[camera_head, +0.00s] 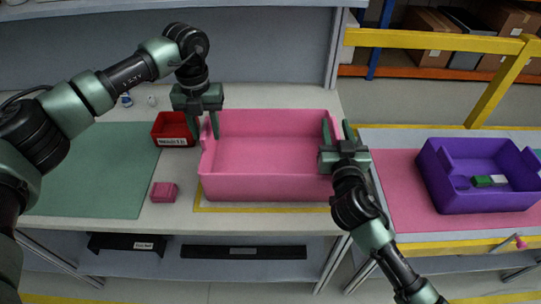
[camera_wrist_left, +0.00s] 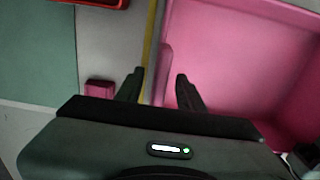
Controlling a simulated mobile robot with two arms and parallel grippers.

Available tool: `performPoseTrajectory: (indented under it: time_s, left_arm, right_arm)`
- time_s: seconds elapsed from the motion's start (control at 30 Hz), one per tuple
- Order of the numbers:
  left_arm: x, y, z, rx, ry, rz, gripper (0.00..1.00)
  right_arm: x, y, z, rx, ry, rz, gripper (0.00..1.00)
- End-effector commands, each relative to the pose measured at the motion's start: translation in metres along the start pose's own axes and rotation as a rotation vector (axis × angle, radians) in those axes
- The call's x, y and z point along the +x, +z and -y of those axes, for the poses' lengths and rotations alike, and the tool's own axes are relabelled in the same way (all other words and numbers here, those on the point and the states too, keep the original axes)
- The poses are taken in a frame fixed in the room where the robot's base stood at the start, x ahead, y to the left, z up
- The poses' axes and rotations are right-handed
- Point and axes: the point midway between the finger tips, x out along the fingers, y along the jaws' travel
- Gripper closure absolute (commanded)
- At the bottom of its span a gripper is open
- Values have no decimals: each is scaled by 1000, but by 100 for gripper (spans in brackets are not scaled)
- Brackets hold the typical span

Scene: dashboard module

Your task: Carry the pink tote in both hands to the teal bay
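The empty pink tote (camera_head: 265,187) stands upright on the table, right of the teal bay (camera_head: 95,170), a flat teal area at the table's left. My left gripper (camera_head: 205,128) is open at the tote's left wall. In the left wrist view the left gripper (camera_wrist_left: 158,88) has one finger outside the tote (camera_wrist_left: 240,60) and one inside, with a gap between them. My right gripper (camera_head: 337,130) is at the right wall, its fingers apart on either side of the rim. Its contact with the wall is hard to see.
A red bin (camera_head: 175,130) and a small pink box (camera_head: 164,192) stand between the teal bay and the tote. A purple tote (camera_head: 478,198) with small blocks stands on a pink mat (camera_head: 400,200) on the right bench. A yellow rail (camera_head: 435,40) runs behind.

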Motion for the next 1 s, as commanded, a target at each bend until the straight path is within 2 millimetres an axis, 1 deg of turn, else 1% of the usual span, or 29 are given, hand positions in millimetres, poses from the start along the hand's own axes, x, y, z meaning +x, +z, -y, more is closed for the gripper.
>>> performPoseTrajectory:
  time_s: [0.1, 0.13, 0.23, 0.27, 1.0]
  left_arm:
    - [0, 0, 0, 0, 0, 0, 62]
    - [0, 0, 0, 0, 0, 0, 67]
    - [0, 0, 0, 0, 0, 0, 95]
    - [0, 0, 0, 0, 0, 0, 100]
    - [-1, 0, 0, -1, 0, 0, 100]
  right_arm:
    - [0, 0, 0, 0, 0, 0, 62]
    - [0, 0, 0, 0, 0, 0, 67]
    - [0, 0, 0, 0, 0, 0, 95]
    - [0, 0, 0, -1, 0, 0, 100]
    - [0, 0, 0, -1, 0, 0, 100]
